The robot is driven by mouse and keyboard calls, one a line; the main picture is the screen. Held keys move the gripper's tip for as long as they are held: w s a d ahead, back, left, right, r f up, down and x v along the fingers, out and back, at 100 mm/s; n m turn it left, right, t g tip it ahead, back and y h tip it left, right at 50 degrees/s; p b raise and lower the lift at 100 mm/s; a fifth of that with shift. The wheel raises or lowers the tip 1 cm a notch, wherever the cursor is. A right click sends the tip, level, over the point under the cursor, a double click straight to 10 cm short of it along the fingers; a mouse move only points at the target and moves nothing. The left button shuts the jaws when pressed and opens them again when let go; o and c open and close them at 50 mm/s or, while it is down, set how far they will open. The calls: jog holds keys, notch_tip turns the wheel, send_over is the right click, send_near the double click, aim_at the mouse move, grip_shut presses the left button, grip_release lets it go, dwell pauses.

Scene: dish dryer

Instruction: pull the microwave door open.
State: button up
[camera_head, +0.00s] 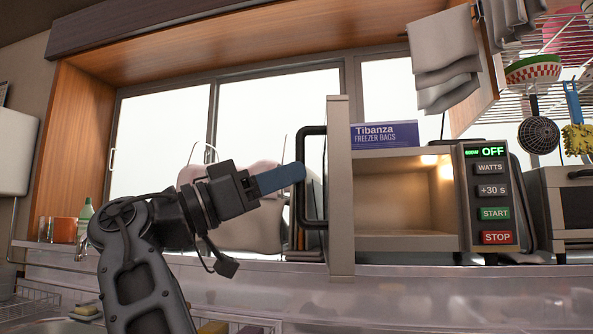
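The microwave (407,240) stands right of centre, its lit, empty-looking cavity (400,195) in plain view. Its door (341,190) stands swung open, seen nearly edge-on at the left of the cavity. The dark door handle (312,130) sticks out to the left of the door. My gripper (300,174), with blue fingers, comes from the left, and its tips overlap the handle's upright bar in the picture. I see the fingers from the side as one blue shape, so I cannot tell whether they are open, or whether they touch the handle.
A blue freezer bags box (385,135) lies on top of the microwave. Grey cloths (443,60) hang above. A pale rounded object (235,225) stands behind my gripper.

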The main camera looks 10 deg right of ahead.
jog(key=shift+v, duration=2.45)
